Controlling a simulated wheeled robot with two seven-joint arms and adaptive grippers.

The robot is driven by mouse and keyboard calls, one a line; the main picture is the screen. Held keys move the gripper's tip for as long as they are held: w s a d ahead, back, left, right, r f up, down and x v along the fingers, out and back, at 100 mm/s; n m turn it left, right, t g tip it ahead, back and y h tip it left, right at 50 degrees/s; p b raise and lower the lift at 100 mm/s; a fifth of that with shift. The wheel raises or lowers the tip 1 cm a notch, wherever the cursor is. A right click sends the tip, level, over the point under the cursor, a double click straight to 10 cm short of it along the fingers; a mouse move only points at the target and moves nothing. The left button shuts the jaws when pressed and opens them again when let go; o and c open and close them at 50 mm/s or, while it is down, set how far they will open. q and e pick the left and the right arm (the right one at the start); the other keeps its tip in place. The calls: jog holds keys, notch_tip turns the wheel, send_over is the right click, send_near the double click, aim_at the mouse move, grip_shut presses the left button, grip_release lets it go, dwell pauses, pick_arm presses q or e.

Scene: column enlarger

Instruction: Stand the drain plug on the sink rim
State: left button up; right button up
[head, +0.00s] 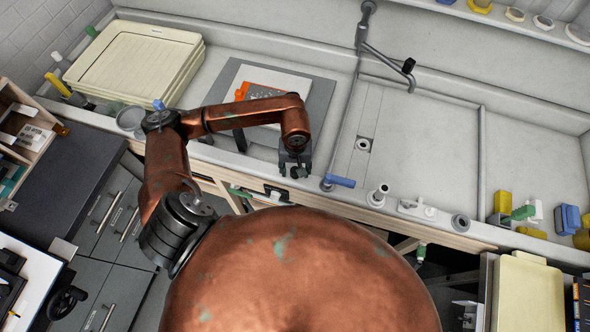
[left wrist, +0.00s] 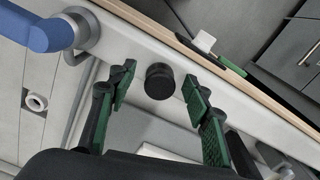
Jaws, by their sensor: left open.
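The drain plug, a short black round piece (left wrist: 160,84), stands on the pale sink rim (left wrist: 115,38) in the left wrist view. My left gripper (left wrist: 158,76) is open, with its green-padded fingers on either side of the plug and visible gaps between. In the head view my left gripper (head: 295,165) is over the front rim, left of a blue-handled lever; the plug is hard to separate from the dark fingers there. The drain opening with a pale ring (head: 363,144) lies in the sink floor, and it also shows in the left wrist view (left wrist: 36,101). My right gripper is not in view.
The blue-handled lever (head: 340,181) is close to the gripper on the rim. White fittings (head: 418,208) stand on the rim farther right. The right basin floor is mostly clear.

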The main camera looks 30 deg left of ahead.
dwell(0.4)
pick_arm(q)
jog(key=shift+r+p, duration=0.65)
jog(key=shift+r, duration=1.15)
jog(key=shift+r+p, duration=0.75)
jog(key=shift+r, duration=1.45)
notch_tip(320, 180, up, 12)
